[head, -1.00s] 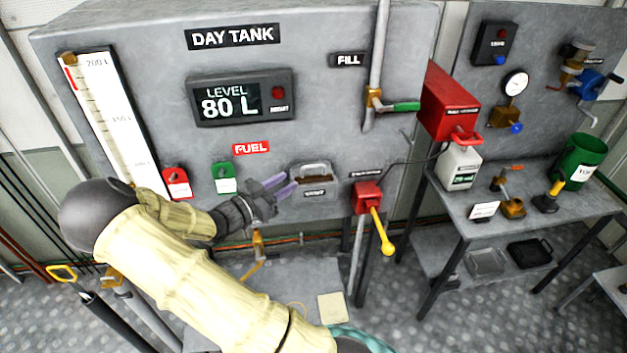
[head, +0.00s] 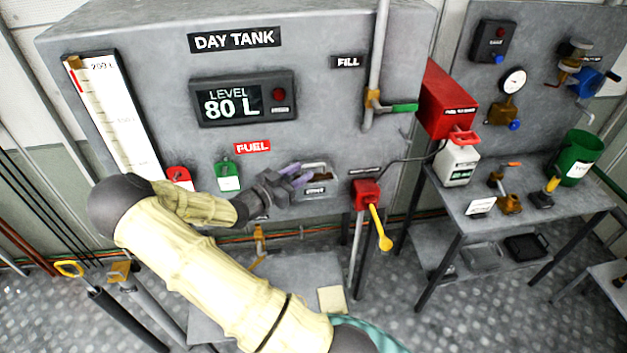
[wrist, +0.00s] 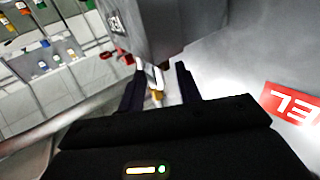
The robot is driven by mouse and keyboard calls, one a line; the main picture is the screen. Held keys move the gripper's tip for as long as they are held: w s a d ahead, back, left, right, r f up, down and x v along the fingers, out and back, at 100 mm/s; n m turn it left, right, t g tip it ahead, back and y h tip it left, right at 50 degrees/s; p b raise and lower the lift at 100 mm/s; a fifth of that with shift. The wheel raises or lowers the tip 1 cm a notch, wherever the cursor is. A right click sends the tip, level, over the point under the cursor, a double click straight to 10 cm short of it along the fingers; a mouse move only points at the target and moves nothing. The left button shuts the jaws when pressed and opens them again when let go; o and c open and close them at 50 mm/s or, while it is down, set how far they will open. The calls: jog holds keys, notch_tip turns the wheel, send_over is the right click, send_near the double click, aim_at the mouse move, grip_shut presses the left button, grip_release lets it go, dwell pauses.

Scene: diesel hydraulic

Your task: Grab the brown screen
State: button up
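The brown screen (head: 322,175) shows as a small brown strip in a pale-framed holder on the front of the grey day tank, above a small black label. My gripper (head: 298,175) is just left of it, with its purple fingertips at the holder's left side and partly covering it. In the wrist view my gripper (wrist: 158,90) has its two dark fingers apart. A pale strip and a small orange-brown part show between them; I cannot tell whether these belong to the screen. I see no clear contact.
The red FUEL label (head: 252,147) and a green tag (head: 228,176) are left of the holder. A red box with a yellow lever (head: 380,230) is close on the right. The fill pipe (head: 377,50) runs above. A bench (head: 480,215) stands further right.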

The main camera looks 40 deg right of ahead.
jog(key=shift+c, duration=0.4)
grip_shut()
jog(key=shift+r, duration=0.1)
notch_tip(320, 180, up, 10)
jog(key=b, duration=0.3)
dwell(0.7)
